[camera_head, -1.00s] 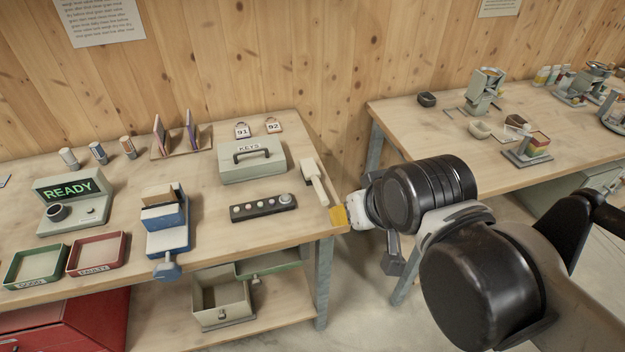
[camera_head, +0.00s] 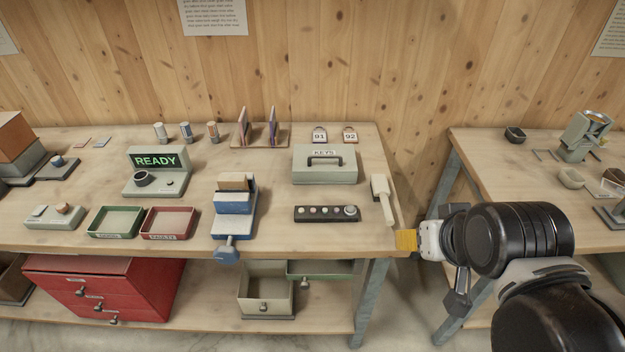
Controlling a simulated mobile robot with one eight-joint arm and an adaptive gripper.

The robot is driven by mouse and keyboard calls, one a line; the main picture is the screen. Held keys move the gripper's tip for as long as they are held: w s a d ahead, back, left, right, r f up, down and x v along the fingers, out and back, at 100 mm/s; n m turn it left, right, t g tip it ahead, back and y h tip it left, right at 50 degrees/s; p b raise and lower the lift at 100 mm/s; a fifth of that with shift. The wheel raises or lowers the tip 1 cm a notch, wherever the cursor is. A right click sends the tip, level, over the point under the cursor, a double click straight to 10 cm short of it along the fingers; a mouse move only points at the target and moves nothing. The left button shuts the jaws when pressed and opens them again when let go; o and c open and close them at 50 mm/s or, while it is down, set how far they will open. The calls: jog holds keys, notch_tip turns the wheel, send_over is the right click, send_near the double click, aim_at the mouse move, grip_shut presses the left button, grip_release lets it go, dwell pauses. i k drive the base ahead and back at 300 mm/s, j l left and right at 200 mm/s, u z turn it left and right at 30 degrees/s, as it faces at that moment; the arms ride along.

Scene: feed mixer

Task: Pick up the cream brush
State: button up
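The cream brush (camera_head: 381,189) lies near the right end of the left workbench, right of the grey KEYS box. Its wide block points to the back and its narrow handle to the front. My gripper (camera_head: 428,241) is just off the bench's front right corner, to the right of and nearer than the brush, and apart from it. A yellow patch (camera_head: 405,240) shows at its left end, over the bench corner. The fingers are too small and too hidden by my arm to tell open from shut.
Left of the brush are the KEYS box (camera_head: 325,170) and a dark button strip (camera_head: 327,213). Two tags, 91 and 92, stand behind. A blue vise (camera_head: 234,207) is further left. A gap separates this bench (camera_head: 290,239) from the right bench (camera_head: 500,190).

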aim_at(380, 186)
jog(key=i+j, duration=0.1)
jog(key=j, duration=0.3)
jog(key=i+j+z, duration=0.1)
jog(key=j, duration=0.35)
jog(key=i+j, duration=0.15)
jog(key=j, duration=0.25)
jog(key=i+j, duration=0.1)
jog(key=j, duration=0.35)
jog(key=l+z, duration=0.05)
